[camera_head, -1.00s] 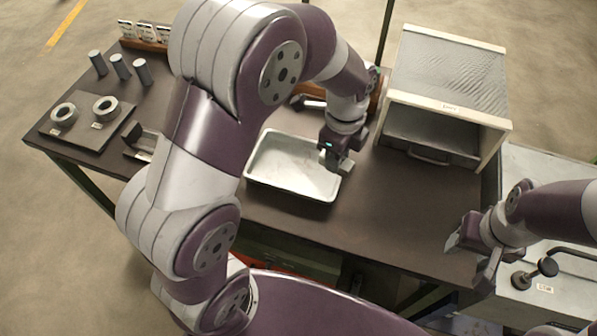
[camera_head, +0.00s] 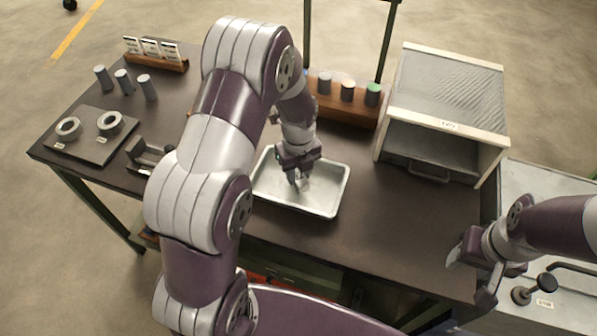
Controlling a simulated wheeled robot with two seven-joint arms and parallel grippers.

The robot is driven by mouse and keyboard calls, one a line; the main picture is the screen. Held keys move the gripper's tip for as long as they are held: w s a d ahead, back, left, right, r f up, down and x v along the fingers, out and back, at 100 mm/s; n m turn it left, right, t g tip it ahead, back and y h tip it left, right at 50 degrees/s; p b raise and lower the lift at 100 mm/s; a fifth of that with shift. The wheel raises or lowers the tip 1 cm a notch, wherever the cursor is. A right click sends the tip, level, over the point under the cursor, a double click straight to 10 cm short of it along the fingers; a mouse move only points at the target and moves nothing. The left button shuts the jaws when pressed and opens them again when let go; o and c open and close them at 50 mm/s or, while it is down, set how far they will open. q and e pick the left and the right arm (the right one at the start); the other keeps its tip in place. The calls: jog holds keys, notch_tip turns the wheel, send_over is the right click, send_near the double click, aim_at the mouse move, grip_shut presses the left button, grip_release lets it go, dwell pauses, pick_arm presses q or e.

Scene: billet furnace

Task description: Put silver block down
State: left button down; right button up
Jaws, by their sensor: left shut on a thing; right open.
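The silver block (camera_head: 304,184) is small and shows at the fingertips of my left gripper (camera_head: 298,178). My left gripper points down over the shallow metal tray (camera_head: 335,192) and is shut on the block. My fingers hide part of the block. My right gripper (camera_head: 470,270) is open and empty at the right front edge of the table, near the grey cabinet.
The furnace box (camera_head: 447,90) stands right of the tray with its front open. A wooden rack (camera_head: 345,110) with several capped cylinders is behind the tray. A plate with two rings (camera_head: 68,127) and several grey cylinders (camera_head: 123,82) are at left. The table right of the tray is clear.

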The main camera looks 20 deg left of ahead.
aim_at(299, 175)
pick_arm(q)
jog(key=shift+w+f, duration=0.15)
jog(key=shift+f, duration=0.5)
jog(key=shift+f, duration=0.1)
jog(key=c, duration=0.8)
grip_release()
notch_tip(299, 175, up, 12)
jog(key=s+d+n, duration=0.1)
jog(key=s+n, duration=0.6)
jog(key=n, duration=0.6)
jog(key=s+d+n+t, duration=0.1)
jog(key=s+n, duration=0.5)
jog(key=n, duration=0.7)
jog(key=shift+s+f+b, duration=0.3)
jog(key=shift+s+b, duration=0.1)
